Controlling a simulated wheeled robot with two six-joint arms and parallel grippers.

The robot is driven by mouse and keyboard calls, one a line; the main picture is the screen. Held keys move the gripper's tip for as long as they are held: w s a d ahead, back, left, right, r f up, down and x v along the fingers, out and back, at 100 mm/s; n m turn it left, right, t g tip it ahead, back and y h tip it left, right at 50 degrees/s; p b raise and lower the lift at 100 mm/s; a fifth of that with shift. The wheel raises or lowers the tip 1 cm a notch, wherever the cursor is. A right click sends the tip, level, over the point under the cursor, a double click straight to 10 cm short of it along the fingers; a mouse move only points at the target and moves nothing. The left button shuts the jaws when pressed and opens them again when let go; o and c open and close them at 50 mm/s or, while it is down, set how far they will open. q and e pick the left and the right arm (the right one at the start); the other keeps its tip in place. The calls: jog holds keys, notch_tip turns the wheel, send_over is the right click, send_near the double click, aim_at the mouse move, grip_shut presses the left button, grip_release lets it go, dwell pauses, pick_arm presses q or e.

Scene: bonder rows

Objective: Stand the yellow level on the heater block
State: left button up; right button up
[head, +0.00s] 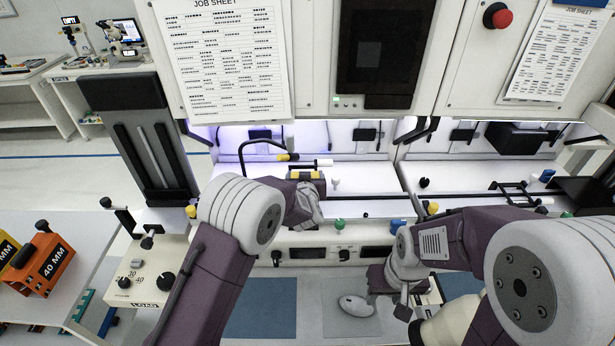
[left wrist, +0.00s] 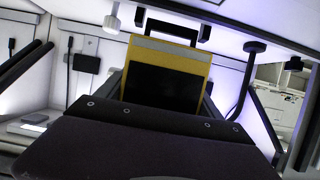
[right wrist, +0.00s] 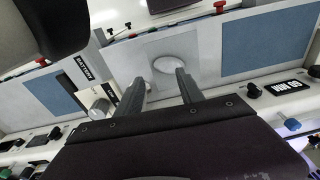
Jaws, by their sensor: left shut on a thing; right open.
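The yellow level (left wrist: 203,71), a yellow slab with a large black face, is between the fingers of my left gripper in the left wrist view. In the head view, the level (head: 318,175) shows as a small yellow and black strip beyond my left gripper (head: 306,182), inside the lit left bay. My left gripper is shut on the level. I cannot make out the heater block for sure; the arm and level cover part of that bay. My right gripper (head: 388,303) is open and empty, low over the front. Its fingers (right wrist: 161,82) are apart in the right wrist view.
A white mouse (head: 355,306) lies on a grey pad below my right gripper. A black curved arm (head: 262,143) with a yellow tip stands near the level. An orange 40 MM block (head: 48,262) sits at left. The right bay holds a black frame (head: 520,192).

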pick_arm(q)
jog(key=shift+s+a+r, duration=0.3)
jog(key=shift+s+a, duration=0.15)
jog(key=f+b, duration=0.1)
jog(key=f, duration=0.1)
jog(key=f+b, duration=0.2)
jog(key=shift+w+d, duration=0.15)
jog(key=shift+w, duration=0.05)
jog(key=shift+f+b, duration=0.3)
jog(key=shift+f, duration=0.25)
pick_arm(e)
jog(key=shift+s+a+f, duration=0.15)
jog(key=shift+f, duration=0.7)
jog(key=shift+s+a+f, duration=0.1)
jog(key=shift+f, duration=0.75)
pick_arm(q)
jog(key=shift+f, duration=0.15)
jog(key=shift+f+b, duration=0.6)
jog(key=shift+f, duration=0.1)
pick_arm(e)
jog(key=shift+f, duration=0.6)
pick_arm(q)
jog(key=shift+f, duration=0.15)
pick_arm(e)
jog(key=shift+f, duration=0.1)
